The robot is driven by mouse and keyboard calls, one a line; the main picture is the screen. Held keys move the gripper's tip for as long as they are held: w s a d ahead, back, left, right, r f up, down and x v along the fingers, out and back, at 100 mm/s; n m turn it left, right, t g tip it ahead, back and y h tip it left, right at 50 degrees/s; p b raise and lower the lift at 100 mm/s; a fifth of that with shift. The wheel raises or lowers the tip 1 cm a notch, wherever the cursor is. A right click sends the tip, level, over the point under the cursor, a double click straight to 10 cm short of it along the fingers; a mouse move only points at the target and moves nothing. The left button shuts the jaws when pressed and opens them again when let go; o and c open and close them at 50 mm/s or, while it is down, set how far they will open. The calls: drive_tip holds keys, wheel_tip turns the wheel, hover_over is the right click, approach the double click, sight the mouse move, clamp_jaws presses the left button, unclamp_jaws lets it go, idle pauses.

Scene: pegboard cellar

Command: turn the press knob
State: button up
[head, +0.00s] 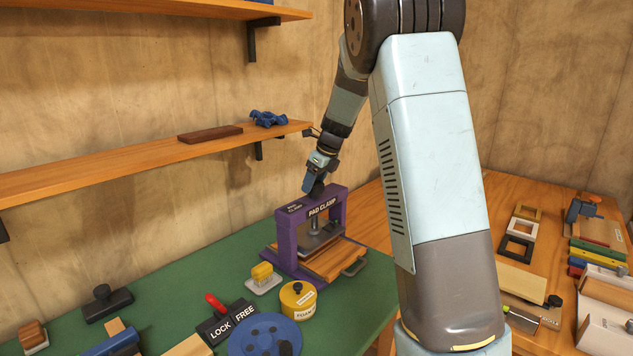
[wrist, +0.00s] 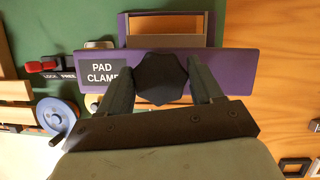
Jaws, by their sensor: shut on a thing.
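The press is a purple frame (head: 288,236) labelled PAD CLAMP, standing at the back of the green bench top. In the wrist view its purple top bar (wrist: 237,72) runs across the picture. The press knob (wrist: 160,78) is dark and many-sided, on top of that bar. My gripper (head: 316,186) is above the press and points down. In the wrist view its two fingers (wrist: 162,84) are on either side of the knob, shut on it. In the head view the knob is mostly hidden by the gripper.
A wooden board (head: 335,262) with a handle lies in the press. A yellow round tin (head: 298,299), a yellow-topped block (head: 262,278), a LOCK/FREE switch (head: 224,322) and a blue wheel (head: 262,336) stand in front. A wall shelf (head: 150,160) is at left.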

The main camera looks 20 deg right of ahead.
drive_tip(key=shift+w+a+r, duration=0.15)
drive_tip(key=shift+a, duration=0.15)
drive_tip(key=o, duration=1.1)
drive_tip(key=shift+d, duration=0.2)
drive_tip(key=shift+c, duration=0.2)
drive_tip(key=v, duration=1.3)
drive_tip(key=shift+r, duration=0.2)
